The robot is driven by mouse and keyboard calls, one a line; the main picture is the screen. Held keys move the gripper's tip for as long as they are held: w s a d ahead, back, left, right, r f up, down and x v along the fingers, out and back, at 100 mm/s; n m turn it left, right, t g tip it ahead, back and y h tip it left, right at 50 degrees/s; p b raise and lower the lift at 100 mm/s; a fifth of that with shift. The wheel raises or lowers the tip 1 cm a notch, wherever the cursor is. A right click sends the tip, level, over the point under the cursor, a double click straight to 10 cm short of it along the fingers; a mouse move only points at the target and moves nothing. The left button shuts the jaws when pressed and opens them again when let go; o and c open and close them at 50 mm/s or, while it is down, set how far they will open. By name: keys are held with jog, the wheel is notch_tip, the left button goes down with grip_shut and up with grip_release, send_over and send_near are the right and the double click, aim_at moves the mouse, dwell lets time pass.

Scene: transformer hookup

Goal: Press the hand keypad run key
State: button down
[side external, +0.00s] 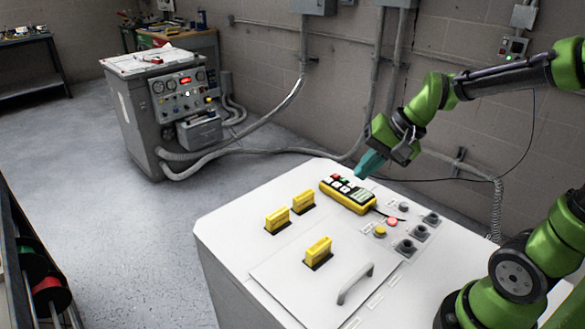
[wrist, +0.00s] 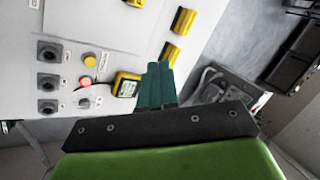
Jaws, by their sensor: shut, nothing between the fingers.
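The hand keypad (side external: 347,196) is a yellow box with a dark face, lying on the white cabinet top. Small red, green and pale keys show on its far left half; their labels are too small to read. In the wrist view, part of the keypad (wrist: 126,84) shows left of my fingers, and the rest is hidden behind them. My gripper (side external: 361,175) has teal fingers, shut and empty, pointing down above the keypad's right side. The fingertips also show in the wrist view (wrist: 159,69). I cannot tell whether they touch the keypad.
Several yellow handles, including one (side external: 318,251), stand up from the cabinet top (side external: 235,240). A red button (side external: 392,221), a yellow button (side external: 380,231) and grey sockets (side external: 405,247) lie near the keypad. A grey handle (side external: 355,284) rises in front.

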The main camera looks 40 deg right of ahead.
aim_at(347, 181)
jog(key=w+d+f+m+t, duration=0.1)
jog(key=w+d+f+m, duration=0.1)
jog(key=w+d+m, duration=0.5)
jog(key=w+d+f+m+t, duration=0.2)
jog(key=w+d+f+m, duration=0.1)
jog(key=w+d+m, duration=0.4)
jog(key=shift+w+d+f+h, duration=0.15)
jog(key=shift+w+d+h, duration=0.1)
jog(key=shift+d+h, duration=0.25)
jog(key=shift+f, duration=0.1)
jog(key=shift+f, duration=4.3)
jog(key=shift+f, duration=0.1)
jog(key=shift+f, duration=0.35)
